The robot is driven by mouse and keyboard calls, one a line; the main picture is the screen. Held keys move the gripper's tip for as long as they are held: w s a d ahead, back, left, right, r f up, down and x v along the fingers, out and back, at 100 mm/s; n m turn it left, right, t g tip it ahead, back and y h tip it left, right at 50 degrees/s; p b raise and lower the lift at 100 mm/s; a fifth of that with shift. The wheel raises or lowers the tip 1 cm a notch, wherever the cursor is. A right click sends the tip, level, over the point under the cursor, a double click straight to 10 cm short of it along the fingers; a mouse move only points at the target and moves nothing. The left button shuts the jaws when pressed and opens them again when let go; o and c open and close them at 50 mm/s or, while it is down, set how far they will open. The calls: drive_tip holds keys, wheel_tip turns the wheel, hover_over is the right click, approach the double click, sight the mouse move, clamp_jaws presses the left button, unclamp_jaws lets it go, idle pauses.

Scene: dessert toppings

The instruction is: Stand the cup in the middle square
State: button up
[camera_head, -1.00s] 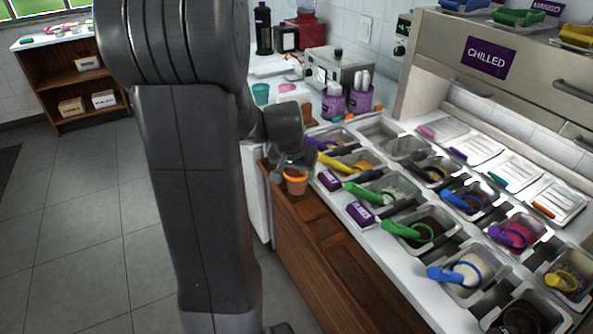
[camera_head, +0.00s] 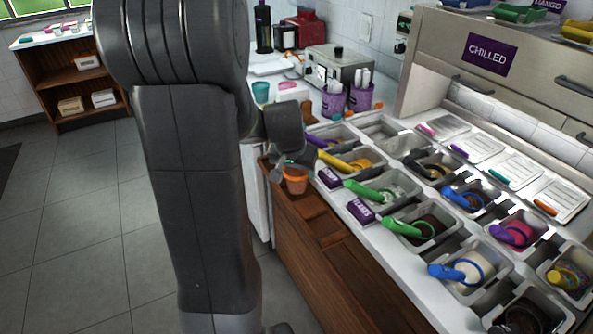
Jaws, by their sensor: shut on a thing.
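The orange cup (camera_head: 295,181) stands upright, or nearly so, at the far end of the brown wooden ledge (camera_head: 318,214) along the counter front. My gripper (camera_head: 285,166) is at the cup's upper left side, shut on it; the fingers are small and partly hidden by my arm. I cannot tell whether the cup's base touches the wood. Squarish recesses show in the ledge, nearer than the cup; which one is the middle square is not clear.
Topping tubs with coloured scoops (camera_head: 368,190) fill the counter right of the ledge. Purple label blocks (camera_head: 361,211) stand along its edge. Purple pots (camera_head: 333,101) and a teal cup (camera_head: 261,92) stand behind. The near part of the ledge is clear.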

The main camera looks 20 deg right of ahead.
drive_tip(key=shift+f, duration=0.2)
drive_tip(key=shift+f+b, duration=0.3)
drive_tip(key=shift+b, duration=0.2)
idle(0.6)
drive_tip(key=o, duration=1.3)
wheel_tip(320, 180, up, 8)
drive_tip(key=p, duration=0.5)
drive_tip(key=shift+p, duration=0.35)
